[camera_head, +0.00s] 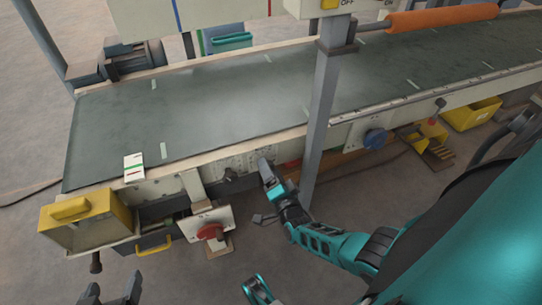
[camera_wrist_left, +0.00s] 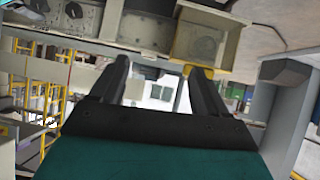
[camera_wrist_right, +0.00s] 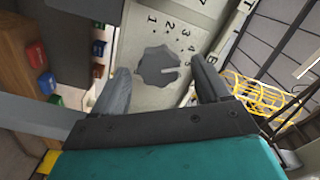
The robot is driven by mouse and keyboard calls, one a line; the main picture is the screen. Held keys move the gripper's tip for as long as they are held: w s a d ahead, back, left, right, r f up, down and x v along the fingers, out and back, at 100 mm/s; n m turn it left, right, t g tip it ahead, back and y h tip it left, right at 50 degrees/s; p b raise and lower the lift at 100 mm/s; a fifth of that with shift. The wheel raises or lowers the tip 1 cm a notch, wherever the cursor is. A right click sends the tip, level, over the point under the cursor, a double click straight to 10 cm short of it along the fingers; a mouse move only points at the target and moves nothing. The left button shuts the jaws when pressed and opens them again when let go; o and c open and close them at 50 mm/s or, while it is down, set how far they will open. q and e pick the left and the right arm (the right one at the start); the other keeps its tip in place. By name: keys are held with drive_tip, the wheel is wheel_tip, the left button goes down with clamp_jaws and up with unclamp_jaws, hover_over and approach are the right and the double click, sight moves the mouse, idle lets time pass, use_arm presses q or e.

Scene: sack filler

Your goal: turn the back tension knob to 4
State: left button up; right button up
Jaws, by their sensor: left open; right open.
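A grey lobed knob (camera_wrist_right: 157,66) sits on a pale panel (camera_wrist_right: 200,14) with printed numbers in the right wrist view. A light pointer mark on it points right, toward the higher numbers; the exact number is unclear. My right gripper (camera_wrist_right: 164,88) is open, its fingers either side of the knob in that view; contact cannot be told. In the head view, my right gripper (camera_head: 264,168) is at the conveyor's side panel (camera_head: 238,160), hiding part of it. My left gripper (camera_head: 112,298) is low at the left, open and empty (camera_wrist_left: 155,88).
The conveyor belt (camera_head: 220,95) runs behind the panel. A grey post (camera_head: 322,100) stands just right of my right gripper. A yellow box (camera_head: 85,222) and a red knob (camera_head: 211,231) are at the left front.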

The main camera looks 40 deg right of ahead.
wheel_tip(320, 180, up, 4)
drive_tip(key=p, duration=0.3)
use_arm(q)
wheel_tip(320, 180, up, 9)
drive_tip(key=a+p, duration=0.2)
drive_tip(key=p, duration=0.7)
drive_tip(key=shift+s+y, duration=0.4)
use_arm(e)
wheel_tip(320, 180, up, 16)
use_arm(q)
drive_tip(key=shift+w+d+r, duration=0.1)
drive_tip(key=shift+w+d, duration=0.05)
drive_tip(key=shift+w, duration=0.05)
use_arm(e)
drive_tip(key=shift+f, duration=0.1)
